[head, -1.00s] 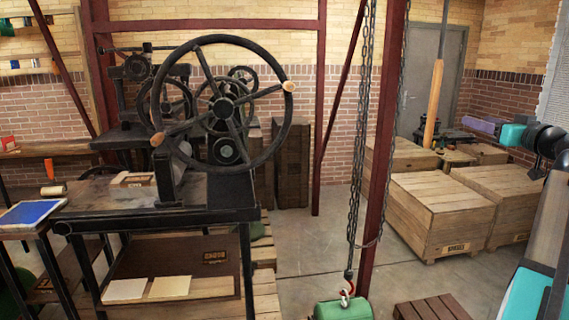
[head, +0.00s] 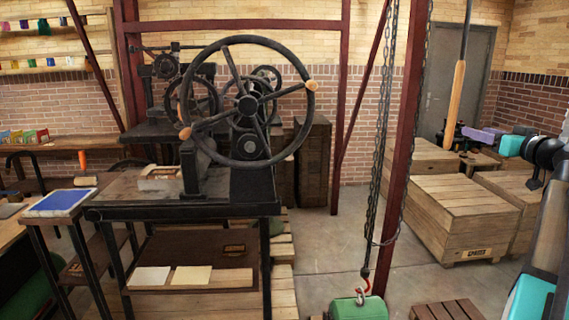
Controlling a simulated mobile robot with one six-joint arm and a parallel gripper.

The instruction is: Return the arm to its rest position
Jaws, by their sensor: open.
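My arm shows at the right edge of the head view, with white, black and teal links rising from the lower right corner. A teal joint and a purple part (head: 480,135) of it reach left in front of the crates by the door. No held object shows.
A hand press with a big black wheel (head: 310,112) stands on a dark table (head: 215,210) at left centre. A chain hoist (head: 376,160) with a green weight (head: 358,308) hangs beside a red post (head: 400,160). Wooden crates (head: 465,210) fill the right. Open floor lies between.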

